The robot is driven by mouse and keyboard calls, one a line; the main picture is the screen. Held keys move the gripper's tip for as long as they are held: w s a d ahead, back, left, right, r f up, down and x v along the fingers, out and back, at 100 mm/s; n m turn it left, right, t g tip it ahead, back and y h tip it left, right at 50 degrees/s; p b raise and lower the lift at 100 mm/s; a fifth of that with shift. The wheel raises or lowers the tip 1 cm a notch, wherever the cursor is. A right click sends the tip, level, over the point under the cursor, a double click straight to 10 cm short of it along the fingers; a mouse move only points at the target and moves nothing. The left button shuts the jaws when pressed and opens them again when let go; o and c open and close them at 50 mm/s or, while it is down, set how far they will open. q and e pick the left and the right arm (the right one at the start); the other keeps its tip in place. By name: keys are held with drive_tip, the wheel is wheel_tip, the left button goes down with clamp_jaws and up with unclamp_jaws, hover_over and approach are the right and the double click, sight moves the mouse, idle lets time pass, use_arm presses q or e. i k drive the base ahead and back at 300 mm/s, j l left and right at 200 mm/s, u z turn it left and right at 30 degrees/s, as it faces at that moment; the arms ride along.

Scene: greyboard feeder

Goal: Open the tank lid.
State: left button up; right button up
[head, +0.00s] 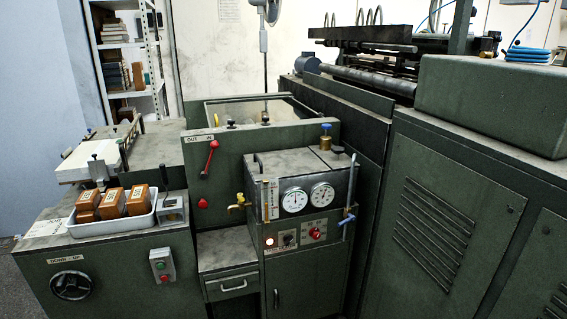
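A green tank unit (305,262) with two round white gauges on its front stands in the middle of the head view. Its flat grey metal top, which looks like the tank lid (290,165), lies level and appears shut. A seam runs across this top. A thin dark bar (257,170), perhaps a handle, stands at its left edge. A brass fitting with a blue knob (326,137) rises at the back right of the top. Neither of my grippers is in view.
A red lever (210,158) is on the green panel behind left. A brass tap (239,202) sticks out left of the gauges; a blue-handled pipe (347,200) stands right. A white tray (113,226) holds brown blocks at left. A large green machine (460,190) fills the right.

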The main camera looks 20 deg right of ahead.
sight(287, 163)
drive_tip(key=i+j, duration=0.15)
drive_tip(key=i, duration=0.3)
drive_tip(key=i+j+z, duration=0.15)
drive_tip(key=i, duration=0.3)
drive_tip(key=i+j+z, duration=0.2)
drive_tip(key=i, duration=0.25)
